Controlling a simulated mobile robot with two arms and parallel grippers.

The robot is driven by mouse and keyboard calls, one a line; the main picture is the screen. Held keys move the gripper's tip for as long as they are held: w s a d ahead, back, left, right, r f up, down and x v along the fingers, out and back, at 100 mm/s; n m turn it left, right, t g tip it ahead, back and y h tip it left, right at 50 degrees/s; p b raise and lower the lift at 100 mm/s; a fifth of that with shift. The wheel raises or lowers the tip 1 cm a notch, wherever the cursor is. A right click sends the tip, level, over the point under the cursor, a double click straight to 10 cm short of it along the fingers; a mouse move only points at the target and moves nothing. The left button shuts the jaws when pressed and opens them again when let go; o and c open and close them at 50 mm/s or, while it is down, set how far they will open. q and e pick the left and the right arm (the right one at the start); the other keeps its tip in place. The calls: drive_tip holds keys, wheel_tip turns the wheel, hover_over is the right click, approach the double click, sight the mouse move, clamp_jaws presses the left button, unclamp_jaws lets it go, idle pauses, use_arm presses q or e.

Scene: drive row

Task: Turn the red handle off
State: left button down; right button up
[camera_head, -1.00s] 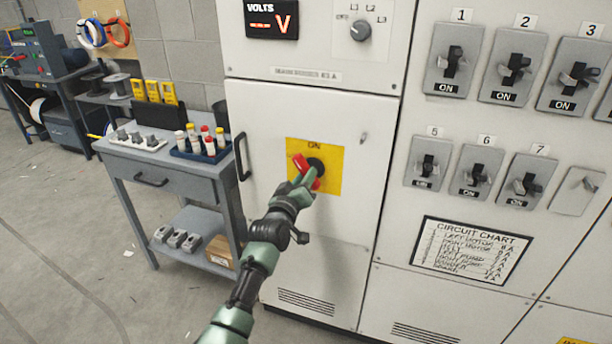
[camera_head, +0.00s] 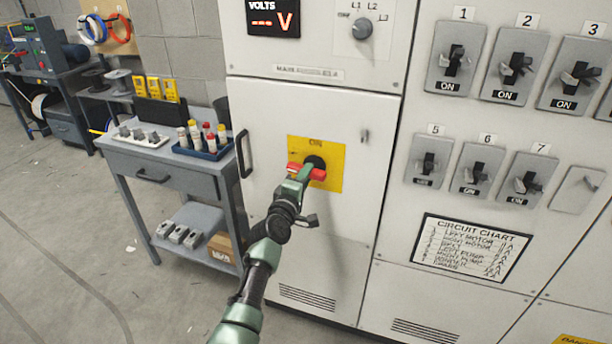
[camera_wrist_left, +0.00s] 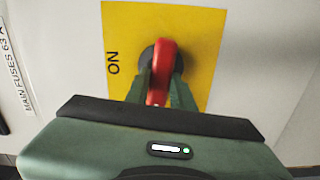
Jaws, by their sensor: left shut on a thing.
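The red handle (camera_head: 318,174) sits on a black round hub on a yellow plate (camera_head: 331,183) on the cabinet door. In the head view the handle lies close to horizontal, below the word ON. My left gripper (camera_head: 304,173) is at the handle, its fingers on either side of it and shut on it. In the left wrist view the red handle (camera_wrist_left: 163,66) stands between the two green fingers (camera_wrist_left: 160,92), and ON reads sideways at the left of the plate. The fingers hide part of the handle. My right gripper does not show.
A panel of breaker switches (camera_head: 455,62) marked ON and a circuit chart (camera_head: 469,248) are to the right. A grey cart (camera_head: 165,170) with bottles and small parts stands close on the left. A black door handle (camera_head: 243,154) sticks out nearby.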

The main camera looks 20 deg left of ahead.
use_arm(q)
drive_tip(key=shift+f+n, duration=0.15)
drive_tip(key=shift+n, duration=0.35)
drive_tip(key=c, duration=1.2)
unclamp_jaws()
drive_tip(key=s, duration=0.7)
drive_tip(key=shift+s+a, duration=0.15)
drive_tip(key=shift+s, duration=0.25)
